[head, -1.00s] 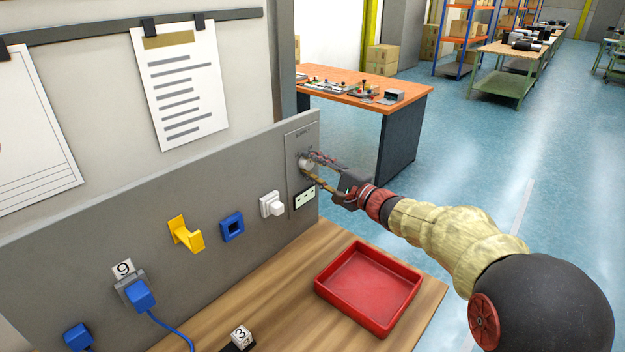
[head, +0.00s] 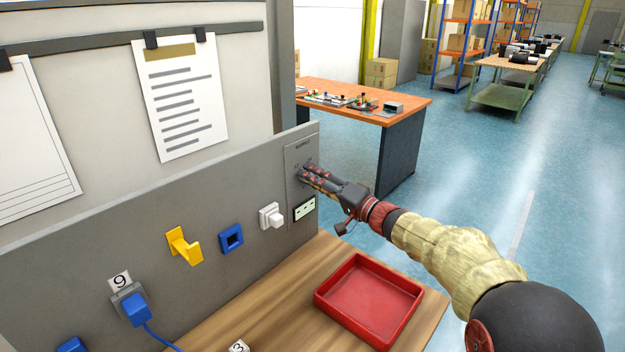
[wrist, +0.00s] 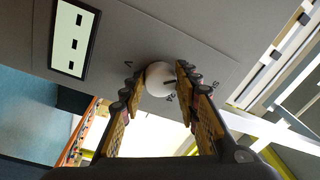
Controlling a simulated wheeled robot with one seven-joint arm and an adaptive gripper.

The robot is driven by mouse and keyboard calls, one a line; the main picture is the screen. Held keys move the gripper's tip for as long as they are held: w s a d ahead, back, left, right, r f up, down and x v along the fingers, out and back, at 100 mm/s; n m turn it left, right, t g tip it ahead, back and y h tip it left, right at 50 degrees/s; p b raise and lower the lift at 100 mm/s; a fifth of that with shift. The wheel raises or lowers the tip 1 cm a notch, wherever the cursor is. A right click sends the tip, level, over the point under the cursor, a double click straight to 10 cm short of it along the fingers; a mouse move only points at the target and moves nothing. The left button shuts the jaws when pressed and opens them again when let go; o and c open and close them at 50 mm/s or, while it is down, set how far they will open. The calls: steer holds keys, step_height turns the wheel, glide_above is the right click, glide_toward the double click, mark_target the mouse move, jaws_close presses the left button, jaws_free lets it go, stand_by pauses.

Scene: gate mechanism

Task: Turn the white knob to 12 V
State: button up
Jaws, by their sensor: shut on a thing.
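The white knob (wrist: 160,80) is on the grey supply panel (head: 297,157). In the wrist view it sits between the two fingertips of my gripper (wrist: 159,82), which is shut on it. A dark pointer mark shows on the knob's face, and small dark labels are printed around it, too small to read surely. In the head view my gripper (head: 306,173) reaches the panel from the right and its fingers hide the knob. A display (wrist: 73,40) beside the knob shows only dashes; it also appears below the knob in the head view (head: 304,210).
Left of the panel on the grey board are a white switch (head: 270,216), a blue square frame (head: 231,238), a yellow hook (head: 184,246) and a blue plug (head: 136,309). A red tray (head: 368,300) stands on the wooden bench below. Floor to the right is free.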

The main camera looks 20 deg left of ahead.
steer(key=shift+f, duration=0.2)
stand_by(0.3)
steer(key=o, duration=1.2)
steer(key=shift+r, duration=0.1)
steer(key=shift+c, duration=0.2)
steer(key=r+v, duration=0.1)
steer(key=v, duration=1)
steer(key=shift+s+d+f, duration=0.2)
steer(key=shift+d+f, duration=0.2)
steer(key=shift+f, duration=0.1)
steer(key=shift+s, duration=0.1)
